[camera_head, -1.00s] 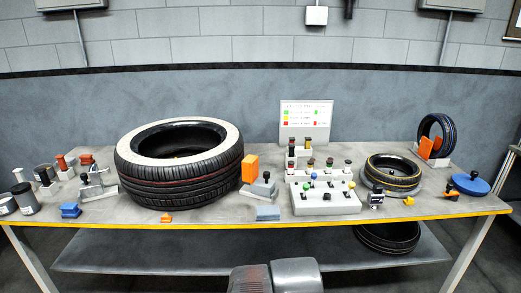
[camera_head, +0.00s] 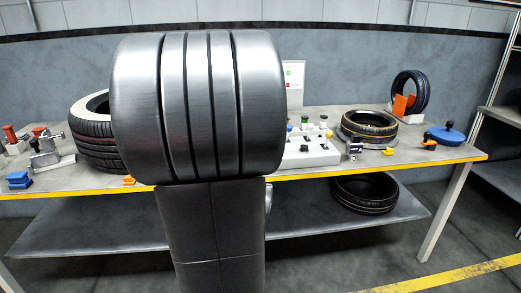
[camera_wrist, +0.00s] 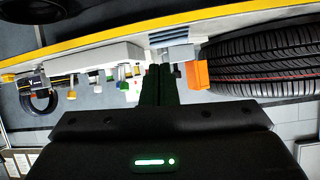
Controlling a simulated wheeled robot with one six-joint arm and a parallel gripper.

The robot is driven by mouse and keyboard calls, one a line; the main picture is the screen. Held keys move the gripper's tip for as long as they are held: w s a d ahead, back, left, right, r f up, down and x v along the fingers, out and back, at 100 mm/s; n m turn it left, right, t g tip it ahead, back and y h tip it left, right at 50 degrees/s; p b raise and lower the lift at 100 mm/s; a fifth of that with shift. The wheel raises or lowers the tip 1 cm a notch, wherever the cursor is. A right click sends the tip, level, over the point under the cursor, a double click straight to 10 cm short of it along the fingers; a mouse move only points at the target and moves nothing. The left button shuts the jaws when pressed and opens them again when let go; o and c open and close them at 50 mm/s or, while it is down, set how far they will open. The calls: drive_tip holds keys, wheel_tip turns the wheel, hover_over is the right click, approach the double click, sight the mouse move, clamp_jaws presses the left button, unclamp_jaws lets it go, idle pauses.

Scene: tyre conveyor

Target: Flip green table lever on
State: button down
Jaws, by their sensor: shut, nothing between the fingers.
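The grey control box (camera_head: 310,155) with several small coloured levers stands on the table, and its left part is hidden behind my arm in the head view. The gripper is hidden in the head view.
A large tyre (camera_head: 92,135) stands left of my arm, and it shows close on the right in the wrist view, beside an orange block (camera_wrist: 196,74). Right of the box are a smaller tyre (camera_head: 369,125) and a blue disc (camera_head: 446,135). The table has a yellow front edge (camera_head: 400,167).

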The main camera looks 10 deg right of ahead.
drive_tip(key=w+d+f+m+t+h+b, duration=0.2)
drive_tip(key=w+d+m+t+h+b, duration=0.3)
drive_tip(key=w+h+b, duration=0.4)
drive_tip(key=shift+w+d+f+t+b, duration=0.2)
drive_tip(key=shift+w+d+t+b, duration=0.3)
drive_tip(key=shift+w+d+b, duration=0.3)
drive_tip(key=b+x, duration=0.1)
drive_tip(key=x, duration=1.3)
drive_tip(key=shift+r, duration=0.1)
